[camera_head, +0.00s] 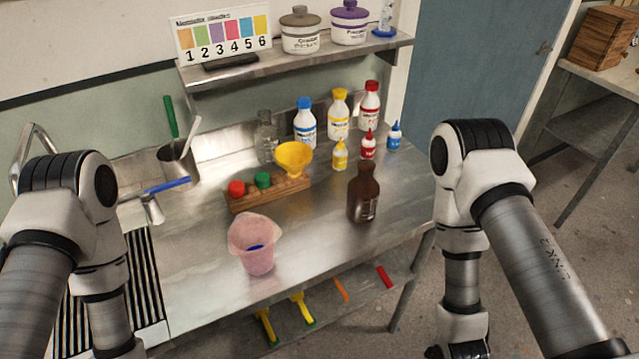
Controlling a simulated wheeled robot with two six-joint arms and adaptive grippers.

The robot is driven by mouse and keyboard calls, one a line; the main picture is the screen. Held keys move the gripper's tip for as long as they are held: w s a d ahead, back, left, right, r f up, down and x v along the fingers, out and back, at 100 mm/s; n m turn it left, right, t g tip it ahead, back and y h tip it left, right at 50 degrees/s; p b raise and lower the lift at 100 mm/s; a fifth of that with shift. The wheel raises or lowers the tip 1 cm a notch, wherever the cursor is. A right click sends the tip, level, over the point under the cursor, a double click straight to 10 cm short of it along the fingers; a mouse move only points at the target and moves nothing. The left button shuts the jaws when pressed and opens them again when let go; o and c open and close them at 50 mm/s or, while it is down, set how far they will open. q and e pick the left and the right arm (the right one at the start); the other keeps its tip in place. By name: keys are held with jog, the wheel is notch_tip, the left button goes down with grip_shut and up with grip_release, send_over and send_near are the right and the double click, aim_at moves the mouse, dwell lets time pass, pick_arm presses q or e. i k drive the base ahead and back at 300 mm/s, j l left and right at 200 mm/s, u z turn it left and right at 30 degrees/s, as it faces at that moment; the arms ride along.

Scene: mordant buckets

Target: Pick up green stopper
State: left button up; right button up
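The green stopper (263,179) sits upright in a wooden rack (268,200) on the steel counter. A red stopper (236,187) stands to its left in the same rack, and a yellow funnel (294,158) sits at the rack's right end. Both of my arms hang down at the sides of the picture, the left one over the sink side and the right one beyond the counter's right end. Both grippers are below the picture's lower edge, so their fingers are hidden. Nothing touches the green stopper except the rack.
Several coloured bottles, including a blue-capped one (305,125), stand behind. A shelf (300,62) overhangs the back. A steel pot (178,165) stands at left. The front right counter is clear.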

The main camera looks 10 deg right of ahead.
aim_at(262, 181)
jog(key=l+z, duration=0.2)
jog(key=l, duration=0.45)
jog(key=i+l+z, duration=0.15)
jog(key=l, duration=0.55)
